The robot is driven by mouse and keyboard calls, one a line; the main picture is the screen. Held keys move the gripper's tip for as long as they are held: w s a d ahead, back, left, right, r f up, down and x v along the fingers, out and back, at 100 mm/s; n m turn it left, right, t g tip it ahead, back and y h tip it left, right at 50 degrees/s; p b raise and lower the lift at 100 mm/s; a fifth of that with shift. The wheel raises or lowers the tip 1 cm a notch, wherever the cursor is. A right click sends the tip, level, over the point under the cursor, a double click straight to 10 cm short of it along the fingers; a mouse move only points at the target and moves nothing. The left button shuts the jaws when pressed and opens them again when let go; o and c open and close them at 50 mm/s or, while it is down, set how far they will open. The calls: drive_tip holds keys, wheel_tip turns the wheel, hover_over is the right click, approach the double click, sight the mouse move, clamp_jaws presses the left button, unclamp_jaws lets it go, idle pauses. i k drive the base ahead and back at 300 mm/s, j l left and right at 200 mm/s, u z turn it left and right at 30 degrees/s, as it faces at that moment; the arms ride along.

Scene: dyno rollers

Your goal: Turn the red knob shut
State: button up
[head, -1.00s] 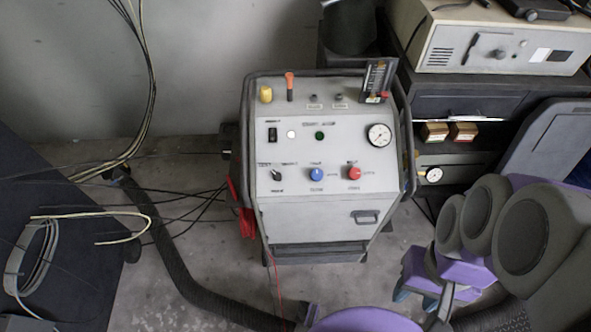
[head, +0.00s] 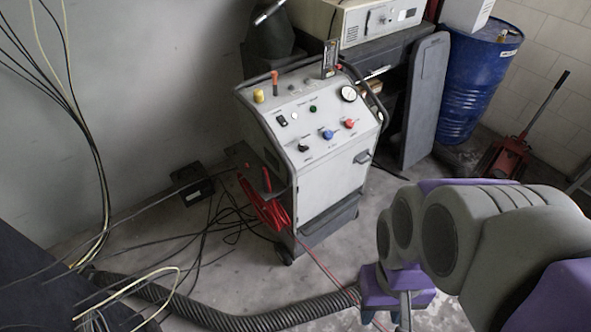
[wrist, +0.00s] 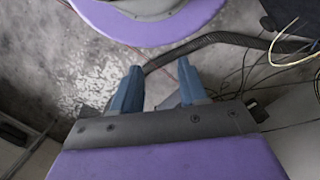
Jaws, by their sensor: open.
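The red knob (head: 349,123) is on the sloped front panel of a grey wheeled machine (head: 325,188), in the middle of the head view. It sits to the right of a blue knob (head: 328,134) and below a round gauge (head: 348,93). The knob's marker is too small to read. My arm fills the lower right of the head view, well apart from the machine. The red knob does not show in the wrist view.
A black ribbed hose (head: 255,318) and loose cables (head: 215,222) lie on the floor before and left of the machine. Red cable (head: 265,203) hangs on its left side. A blue drum (head: 480,80) and a red floor jack (head: 507,155) stand at right. Bare floor lies between.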

sight(349, 124)
drive_tip(key=k+j+z, duration=0.25)
drive_tip(key=k+j, duration=1.05)
drive_tip(key=k+u, duration=0.25)
drive_tip(key=u, duration=0.15)
drive_tip(key=k+j+u, duration=0.15)
drive_tip(key=u, duration=4.25)
drive_tip(key=k+u, duration=0.15)
drive_tip(key=u, duration=0.25)
drive_tip(key=k+u, duration=0.1)
drive_tip(key=u, duration=0.25)
drive_tip(key=k+u, duration=0.15)
drive_tip(key=u, duration=0.25)
drive_tip(key=k+u, duration=0.15)
drive_tip(key=u, duration=0.25)
drive_tip(key=k+j+u, duration=0.25)
drive_tip(key=k+j, duration=0.7)
drive_tip(key=k+u, duration=0.45)
drive_tip(key=k+j+u, duration=0.1)
drive_tip(key=k+u, duration=0.35)
drive_tip(key=k+l+u, duration=0.1)
drive_tip(key=k+u, duration=0.25)
drive_tip(key=k, duration=0.55)
drive_tip(key=k+j+u, duration=0.1)
drive_tip(key=k+u, duration=0.3)
drive_tip(key=k, duration=0.5)
